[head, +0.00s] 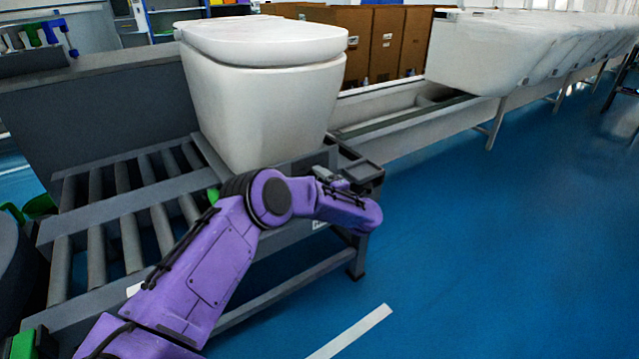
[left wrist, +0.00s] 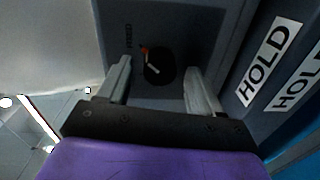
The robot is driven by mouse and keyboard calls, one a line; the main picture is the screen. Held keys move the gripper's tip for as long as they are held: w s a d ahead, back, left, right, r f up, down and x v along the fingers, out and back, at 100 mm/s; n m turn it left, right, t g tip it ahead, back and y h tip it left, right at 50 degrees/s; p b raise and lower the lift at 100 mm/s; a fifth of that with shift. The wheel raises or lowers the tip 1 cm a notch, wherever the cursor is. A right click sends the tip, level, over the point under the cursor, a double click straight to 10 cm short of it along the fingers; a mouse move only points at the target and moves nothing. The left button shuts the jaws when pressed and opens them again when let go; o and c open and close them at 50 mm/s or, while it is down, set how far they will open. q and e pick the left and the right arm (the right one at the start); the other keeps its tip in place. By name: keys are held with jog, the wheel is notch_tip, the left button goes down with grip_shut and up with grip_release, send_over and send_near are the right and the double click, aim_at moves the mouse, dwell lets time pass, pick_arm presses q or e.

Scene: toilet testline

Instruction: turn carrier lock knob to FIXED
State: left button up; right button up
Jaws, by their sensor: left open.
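The carrier lock knob (left wrist: 159,67) is a round black knob with a pale pointer bar, on a dark panel (left wrist: 190,25) in the left wrist view. A small orange mark sits at its upper left, and small lettering, too dim to read surely, is on the panel to the left. My left gripper (left wrist: 160,75) is open, with one finger on each side of the knob and a gap to both. I cannot tell how deep the fingers reach. In the head view my left arm reaches the end of the roller stand, and its gripper (head: 335,180) is mostly hidden by the wrist.
A white toilet (head: 262,90) stands on the roller conveyor (head: 130,235) beside the panel. Labels reading HOLD (left wrist: 268,60) are on a face right of the knob. More white toilets (head: 500,50) line the back right. Blue floor (head: 490,240) on the right is clear.

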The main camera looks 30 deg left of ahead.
pick_arm(q)
jog(key=p+v, duration=0.1)
jog(key=v, duration=0.9)
jog(key=shift+d, duration=0.3)
